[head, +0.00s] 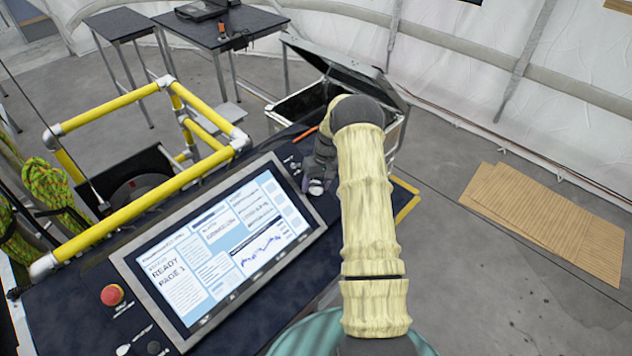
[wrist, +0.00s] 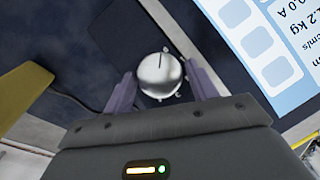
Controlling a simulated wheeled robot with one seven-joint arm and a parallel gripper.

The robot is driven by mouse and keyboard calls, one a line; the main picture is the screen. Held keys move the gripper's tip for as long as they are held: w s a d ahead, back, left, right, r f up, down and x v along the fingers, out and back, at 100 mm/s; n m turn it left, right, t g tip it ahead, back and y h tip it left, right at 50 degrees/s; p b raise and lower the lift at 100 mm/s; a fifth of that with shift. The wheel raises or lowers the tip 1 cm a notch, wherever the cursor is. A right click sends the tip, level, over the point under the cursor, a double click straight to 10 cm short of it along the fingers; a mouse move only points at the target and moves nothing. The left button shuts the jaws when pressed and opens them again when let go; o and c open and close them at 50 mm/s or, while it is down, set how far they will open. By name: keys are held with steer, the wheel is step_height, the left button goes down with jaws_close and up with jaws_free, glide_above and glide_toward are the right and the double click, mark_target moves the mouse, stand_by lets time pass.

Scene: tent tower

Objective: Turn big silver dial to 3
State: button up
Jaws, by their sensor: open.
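The big silver dial (wrist: 160,73) shows in the wrist view as a round, shiny knob with a dark pointer line near its top edge. Small marks sit around its rim, too small to read. My gripper (wrist: 158,88) is open, with one purple finger to the left and one to the right of the dial's lower half. I cannot tell whether either finger touches it. In the head view the dial (head: 316,187) is a small bright knob on the dark console, right of the screen, and my gripper (head: 312,178) is over it, partly hidden by my arm.
The console's screen (head: 220,245) reads READY PAGE 1. A red button (head: 112,295) is at the console's lower left. A yellow rail frame (head: 150,195) stands behind the console. An open case (head: 300,103) stands beyond it. Cardboard sheets (head: 545,220) lie on the floor at right.

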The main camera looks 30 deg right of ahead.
steer(key=c, duration=0.7)
